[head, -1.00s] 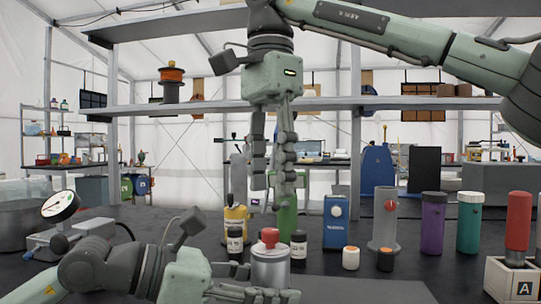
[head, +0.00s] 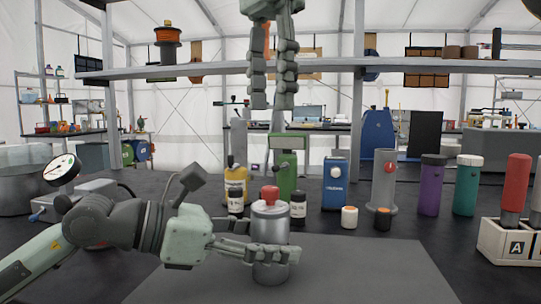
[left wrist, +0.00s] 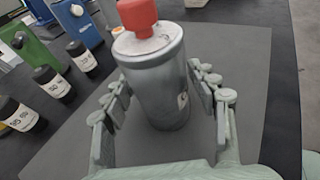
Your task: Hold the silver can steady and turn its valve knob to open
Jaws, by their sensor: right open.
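The silver can (head: 270,230) stands upright on the grey mat, with a red valve knob (head: 269,193) on top. Both also show in the left wrist view, can (left wrist: 158,85) and knob (left wrist: 138,18). My left gripper (head: 262,240) has its fingers on either side of the can, low on its body; one passes in front of it in the head view. In the left wrist view the fingers (left wrist: 160,88) lie close along both sides; whether they press on it is unclear. My right gripper (head: 273,105) is open and empty, pointing down, well above the knob in the picture.
Small dark bottles (head: 297,207), a yellow bottle (head: 236,188), a green device (head: 286,177) and a blue box (head: 335,184) stand behind the can. Two small jars (head: 349,217) are to its right. A shelf beam (head: 180,71) crosses above. The mat (head: 370,265) right of the can is clear.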

